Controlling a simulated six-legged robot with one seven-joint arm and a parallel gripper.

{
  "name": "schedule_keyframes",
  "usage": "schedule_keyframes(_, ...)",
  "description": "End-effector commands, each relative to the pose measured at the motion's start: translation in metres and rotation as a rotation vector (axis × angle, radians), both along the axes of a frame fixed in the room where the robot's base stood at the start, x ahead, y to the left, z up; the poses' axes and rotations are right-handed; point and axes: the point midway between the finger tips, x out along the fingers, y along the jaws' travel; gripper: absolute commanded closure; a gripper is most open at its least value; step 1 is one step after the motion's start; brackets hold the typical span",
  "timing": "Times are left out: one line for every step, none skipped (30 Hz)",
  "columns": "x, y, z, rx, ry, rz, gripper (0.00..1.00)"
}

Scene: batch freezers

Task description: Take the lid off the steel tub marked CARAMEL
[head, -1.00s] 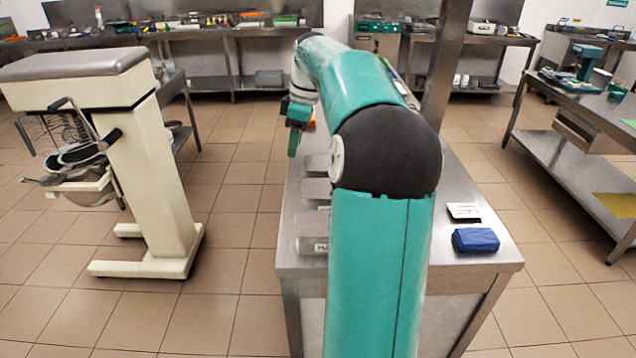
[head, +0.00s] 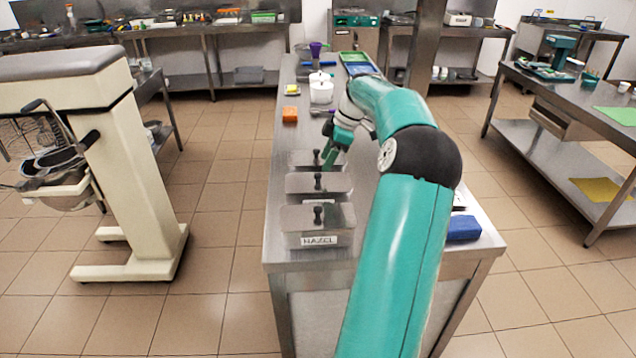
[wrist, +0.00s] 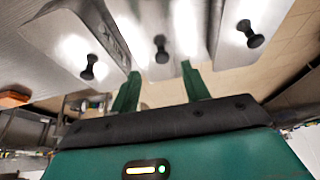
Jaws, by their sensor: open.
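Three lidded steel tubs stand in a row along the bench's left side in the head view. The nearest tub (head: 318,238) is marked HAZEL; the middle tub (head: 318,186) and far tub (head: 306,159) show no readable name there. Each lid has a black knob. A label on the left tub is too oblique to read.
An orange block (head: 290,114), white containers (head: 321,93) and a green tray (head: 354,57) lie farther along the bench. A blue block (head: 463,228) sits at its near right. A cream mixer (head: 135,165) stands left, across open floor.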

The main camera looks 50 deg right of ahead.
Motion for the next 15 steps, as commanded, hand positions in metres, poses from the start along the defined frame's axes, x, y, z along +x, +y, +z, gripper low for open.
schedule_keyframes(0.001,0.001,-0.003,0.001,0.001,0.0,0.54)
schedule_keyframes(0.001,0.002,-0.006,0.001,0.001,0.0,0.54)
schedule_keyframes(0.003,0.004,-0.01,0.001,0.001,0.001,0.54)
schedule_keyframes(0.004,0.006,-0.014,0.002,0.002,0.001,0.54)
schedule_keyframes(0.005,0.007,-0.018,0.003,0.001,0.001,0.54)
schedule_keyframes(0.007,0.01,-0.024,0.004,0.001,0.002,0.54)
schedule_keyframes(0.008,0.012,-0.029,0.004,0.001,0.002,0.54)
schedule_keyframes(0.01,0.013,-0.033,0.003,0.0,0.001,0.54)
schedule_keyframes(0.011,0.014,-0.038,0.003,0.001,0.001,0.54)
schedule_keyframes(0.012,0.015,-0.041,0.002,0.001,0.0,0.54)
schedule_keyframes(0.013,0.015,-0.044,0.001,0.001,-0.001,0.54)
schedule_keyframes(0.014,0.016,-0.046,0.001,0.001,-0.001,0.54)
schedule_keyframes(0.014,0.016,-0.047,0.001,0.001,-0.001,0.54)
schedule_keyframes(0.015,0.016,-0.048,0.0,0.0,-0.001,0.54)
schedule_keyframes(0.015,0.016,-0.048,0.0,0.0,-0.001,0.54)
